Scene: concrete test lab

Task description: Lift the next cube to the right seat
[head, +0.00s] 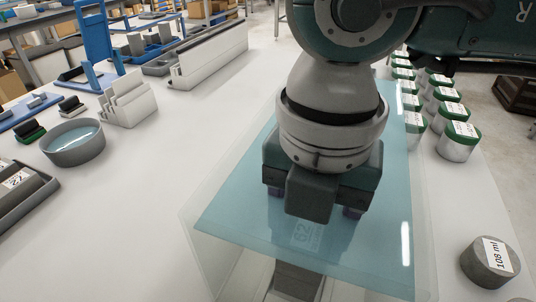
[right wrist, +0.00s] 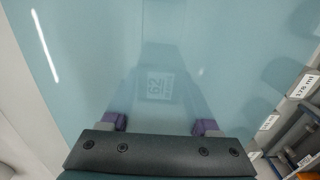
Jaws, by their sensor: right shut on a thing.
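My right gripper (head: 312,205) points down over a clear tank (head: 205,262) filled with blue liquid, its purple finger parts at the surface. It is shut on a grey cube (head: 298,280), seen blurred through the tank's front wall. The cube's label, reading about 62, shows through the liquid. In the right wrist view, the cube (right wrist: 157,85) lies between the fingers of the right gripper (right wrist: 160,100), under the surface. Whether it touches the tank floor I cannot tell. The right seat cannot be made out. My left gripper is not in view.
Green-lidded jars (head: 457,142) stand in rows right of the tank. A grey cylinder (head: 488,262) marked 108 ml is at front right. A round grey bowl (head: 72,145), a white stepped block (head: 128,103) and a dark tray (head: 22,200) are on the left. The white table between is clear.

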